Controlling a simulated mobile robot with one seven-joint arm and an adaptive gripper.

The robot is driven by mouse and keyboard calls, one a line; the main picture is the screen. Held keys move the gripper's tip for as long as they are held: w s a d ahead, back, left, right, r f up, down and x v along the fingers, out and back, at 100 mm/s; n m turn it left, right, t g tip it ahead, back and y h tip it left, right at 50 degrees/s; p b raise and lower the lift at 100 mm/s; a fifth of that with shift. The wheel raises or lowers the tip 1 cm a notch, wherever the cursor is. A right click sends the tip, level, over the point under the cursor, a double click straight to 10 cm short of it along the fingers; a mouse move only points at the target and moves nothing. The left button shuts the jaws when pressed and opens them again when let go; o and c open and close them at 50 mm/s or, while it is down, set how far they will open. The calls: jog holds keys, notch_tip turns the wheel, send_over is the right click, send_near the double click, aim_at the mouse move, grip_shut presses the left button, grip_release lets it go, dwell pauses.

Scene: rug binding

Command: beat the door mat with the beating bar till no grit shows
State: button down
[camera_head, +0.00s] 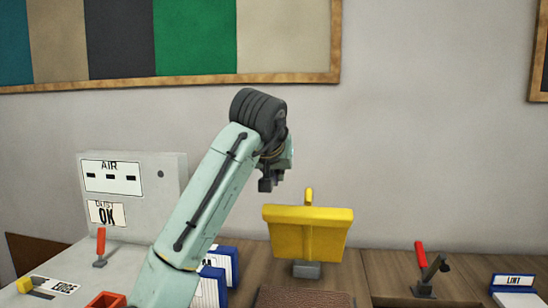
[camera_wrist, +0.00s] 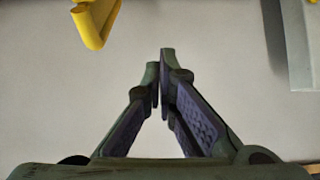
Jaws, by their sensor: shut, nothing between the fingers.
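The brown mat (camera_head: 305,297), which looks like the door mat, shows only its far part at the bottom edge of the head view; I cannot make out grit on it. A yellow block (camera_head: 308,237) with an upright yellow grip stands on a small grey base behind the mat; I cannot tell if it is the beating bar. My gripper (camera_head: 266,184) is in the air, above and left of the yellow block, apart from it. In the wrist view my gripper (camera_wrist: 160,62) has its fingertips together and empty. A yellow piece (camera_wrist: 97,25) shows at upper left there.
A grey cabinet (camera_head: 172,180) labelled AIR stands at left, with a red lever (camera_head: 101,242) before it. Blue-and-white boxes (camera_head: 222,262) are partly behind my arm. A red-handled lever (camera_head: 421,262) and a LINT box (camera_head: 513,282) are at right. Air above the bench's right side is clear.

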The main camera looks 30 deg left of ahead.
aim_at(275, 204)
jog(key=shift+s+d+f+p, duration=0.2)
jog(key=shift+s+f, duration=0.45)
jog(key=shift+s, duration=0.05)
jog(key=shift+s+d+f+p, duration=0.15)
jog(key=shift+s+f+p, duration=0.05)
jog(key=shift+s+f, duration=0.45)
jog(key=shift+f, duration=0.15)
